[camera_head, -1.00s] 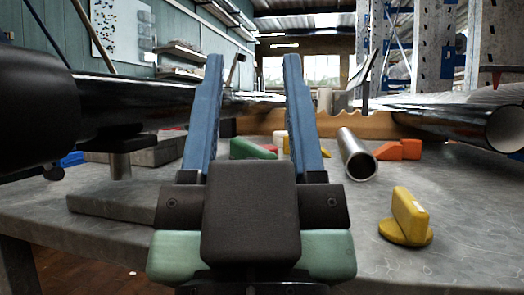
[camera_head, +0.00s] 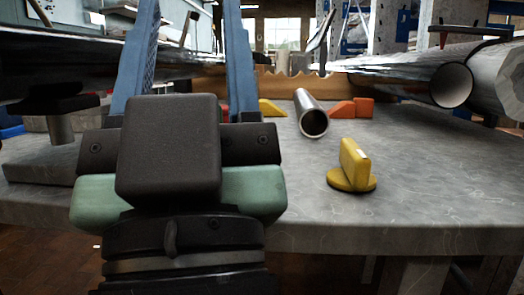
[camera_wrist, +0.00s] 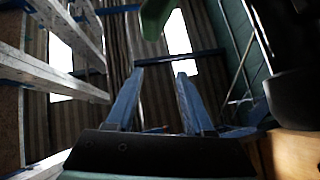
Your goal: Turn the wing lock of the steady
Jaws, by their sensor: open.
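My gripper (camera_head: 188,15) is at the left of the head view, its two blue fingers apart with nothing between them. The fingers also show in the wrist view (camera_wrist: 160,73), open and empty. A yellow wing-shaped piece on a round base (camera_head: 354,165) stands upright on the grey bench, to the right of my gripper and apart from it. A green rounded part (camera_wrist: 157,16) shows at the top edge of the wrist view, beyond the fingertips; most of it is cut off. I cannot tell which of these is the steady's wing lock.
The grey bench top (camera_head: 420,190) is clear around the yellow piece. Large pipes (camera_head: 452,82) lie at the right. A dark bar with a post (camera_head: 60,128) is at the left.

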